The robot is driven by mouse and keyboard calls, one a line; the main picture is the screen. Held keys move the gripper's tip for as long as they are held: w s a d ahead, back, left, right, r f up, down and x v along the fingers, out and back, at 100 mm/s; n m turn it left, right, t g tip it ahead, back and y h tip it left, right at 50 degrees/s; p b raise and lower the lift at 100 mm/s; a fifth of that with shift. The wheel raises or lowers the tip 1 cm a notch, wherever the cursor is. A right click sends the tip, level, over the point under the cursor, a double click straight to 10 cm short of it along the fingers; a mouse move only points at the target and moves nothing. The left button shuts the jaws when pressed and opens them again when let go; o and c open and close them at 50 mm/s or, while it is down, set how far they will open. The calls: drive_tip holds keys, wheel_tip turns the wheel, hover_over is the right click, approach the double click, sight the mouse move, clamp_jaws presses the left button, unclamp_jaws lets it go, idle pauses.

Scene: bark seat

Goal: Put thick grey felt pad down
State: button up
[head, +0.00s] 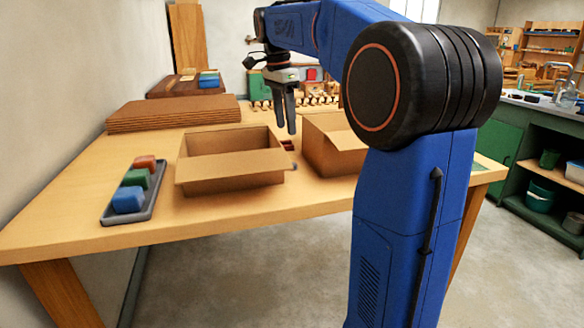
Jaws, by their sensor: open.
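My gripper (286,127) hangs fingers down above the wooden table, close to the gap between two open cardboard boxes. It is open, and nothing shows between its fingers. No thick grey felt pad can be made out in the head view. The left box (230,182) has its flaps folded out, and its floor is only partly visible. The right box (322,155) is partly covered by my arm, and its inside is mostly hidden. Small dark red and blue items (287,145) lie between the boxes.
A grey tray (147,208) with red, green and blue blocks lies at the table's left. Stacked brown sheets (172,113) lie behind it. Several small items stand at the back. The front strip of the table (230,215) is clear.

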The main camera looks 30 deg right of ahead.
drive_tip(key=f, duration=0.4)
drive_tip(key=d+f, duration=0.1)
drive_tip(key=f, duration=0.2)
drive_tip(key=shift+d+f, duration=0.25)
drive_tip(key=shift+f, duration=1.1)
drive_tip(key=shift+d+f, duration=0.2)
drive_tip(key=shift+f, duration=1.1)
clamp_jaws()
wheel_tip(320, 180, up, 10)
